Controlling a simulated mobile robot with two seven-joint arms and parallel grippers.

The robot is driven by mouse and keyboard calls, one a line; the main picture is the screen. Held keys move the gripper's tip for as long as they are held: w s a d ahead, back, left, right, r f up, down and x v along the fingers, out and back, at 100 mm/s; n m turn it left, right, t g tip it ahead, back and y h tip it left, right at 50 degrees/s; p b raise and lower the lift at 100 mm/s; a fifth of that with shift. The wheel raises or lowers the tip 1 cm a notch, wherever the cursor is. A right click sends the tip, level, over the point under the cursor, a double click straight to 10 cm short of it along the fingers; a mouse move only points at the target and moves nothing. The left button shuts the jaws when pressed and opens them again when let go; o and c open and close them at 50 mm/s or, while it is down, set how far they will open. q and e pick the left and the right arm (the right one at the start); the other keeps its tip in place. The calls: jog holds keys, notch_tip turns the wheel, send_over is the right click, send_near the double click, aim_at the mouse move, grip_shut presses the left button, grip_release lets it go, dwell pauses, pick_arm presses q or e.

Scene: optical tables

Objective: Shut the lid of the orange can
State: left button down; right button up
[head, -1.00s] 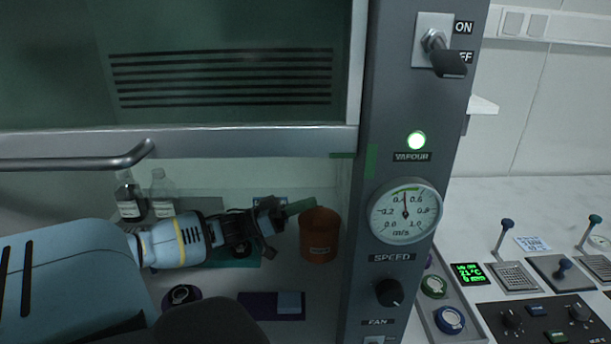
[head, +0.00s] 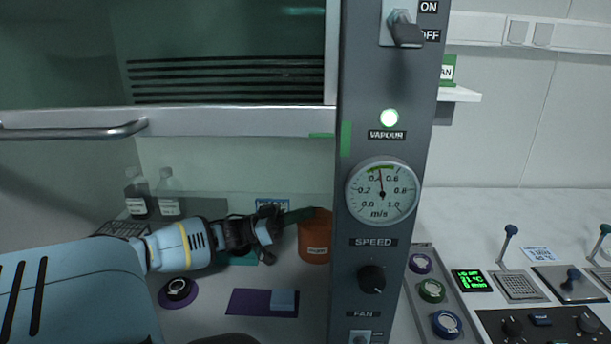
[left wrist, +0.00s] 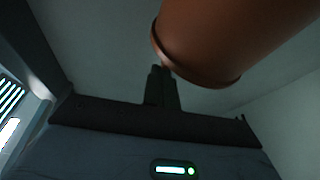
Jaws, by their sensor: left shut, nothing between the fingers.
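The orange can (head: 315,242) stands upright inside the hood, close to the grey pillar, with a small white label on its front. My left gripper (head: 304,214) reaches in from the left, shut and empty, its fingertips at the left part of the can's top rim. I cannot tell whether they touch it. In the left wrist view the can (left wrist: 230,35) fills the upper right, and the shut fingers (left wrist: 159,72) are close to its rim. The lid cannot be made out clearly. My right gripper is not in view.
The raised sash (head: 230,121) hangs above my left arm. The grey pillar (head: 372,215) with gauge and knob stands right of the can. Two bottles (head: 138,198) stand at the back left.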

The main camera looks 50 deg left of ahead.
pick_arm(q)
jog(key=shift+f, duration=0.15)
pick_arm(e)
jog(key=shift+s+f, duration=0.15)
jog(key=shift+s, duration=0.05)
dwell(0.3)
pick_arm(q)
jog(key=r, duration=0.2)
jog(key=r+p, duration=0.1)
jog(key=r, duration=0.1)
jog(key=shift+s+d, duration=0.2)
jog(key=s+d+r+p, duration=0.1)
jog(key=s+d+p, duration=0.4)
jog(key=s+d, duration=0.5)
jog(key=shift+s+d+r+p, duration=0.15)
jog(key=shift+s+d+p, duration=0.15)
jog(key=shift+d, duration=0.4)
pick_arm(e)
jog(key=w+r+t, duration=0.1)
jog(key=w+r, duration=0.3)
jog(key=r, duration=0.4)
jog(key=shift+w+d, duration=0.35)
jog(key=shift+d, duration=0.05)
pick_arm(q)
jog(key=shift+d, duration=0.1)
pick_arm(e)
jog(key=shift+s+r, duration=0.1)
